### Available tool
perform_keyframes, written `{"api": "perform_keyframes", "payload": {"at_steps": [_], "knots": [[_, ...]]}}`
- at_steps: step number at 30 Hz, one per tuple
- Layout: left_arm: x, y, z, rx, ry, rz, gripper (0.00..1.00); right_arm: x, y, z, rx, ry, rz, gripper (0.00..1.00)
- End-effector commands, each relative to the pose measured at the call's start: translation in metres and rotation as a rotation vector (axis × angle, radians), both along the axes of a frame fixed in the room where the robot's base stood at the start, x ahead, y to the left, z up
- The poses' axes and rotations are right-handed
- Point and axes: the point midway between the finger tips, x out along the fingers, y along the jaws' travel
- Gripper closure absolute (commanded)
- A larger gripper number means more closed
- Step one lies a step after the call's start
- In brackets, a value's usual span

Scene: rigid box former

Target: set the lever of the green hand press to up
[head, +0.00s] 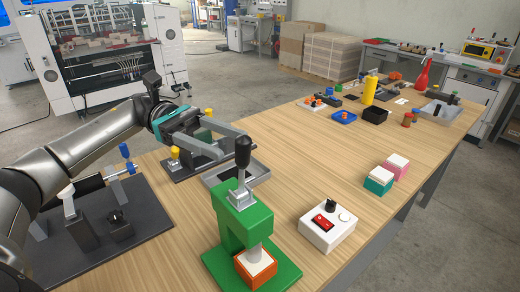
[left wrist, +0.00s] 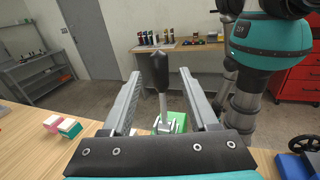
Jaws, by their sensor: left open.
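The green hand press (head: 232,222) stands on the near part of the table. Its lever (head: 243,155) has a black handle on a metal rod and points upward. My left gripper (head: 233,147) is open, its fingers reaching toward the lever from the left at handle height. In the left wrist view, the black handle (left wrist: 158,72) shows in the gap between the two open fingers (left wrist: 160,80), with no visible contact. The press (left wrist: 178,121) is partly hidden behind the gripper there. An orange box with a white top (head: 256,266) sits under the press's ram. My right gripper is not in view.
A white control box (head: 327,230) with a red switch stands right of the press. Teal (head: 378,181) and pink (head: 396,166) boxes stand farther right. A grey tray (head: 258,171) lies behind the lever. A dark fixture plate (head: 90,245) is at left.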

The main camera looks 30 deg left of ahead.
Motion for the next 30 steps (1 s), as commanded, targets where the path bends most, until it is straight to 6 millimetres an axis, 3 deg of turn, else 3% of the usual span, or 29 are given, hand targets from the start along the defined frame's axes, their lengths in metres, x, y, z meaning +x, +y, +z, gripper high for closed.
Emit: {"api": "perform_keyframes", "payload": {"at_steps": [6,13,26,30], "knots": [[-0.004,-0.037,0.001,-0.001,0.002,-0.004,0.40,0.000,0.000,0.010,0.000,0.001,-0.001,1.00],[-0.006,-0.067,0.001,-0.001,0.001,-0.001,0.40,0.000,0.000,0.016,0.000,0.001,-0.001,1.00],[-0.006,-0.076,0.000,-0.001,0.001,0.000,0.40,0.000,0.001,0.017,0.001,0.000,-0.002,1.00],[-0.006,-0.076,0.000,-0.001,0.001,0.000,0.55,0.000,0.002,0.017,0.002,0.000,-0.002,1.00]]}}
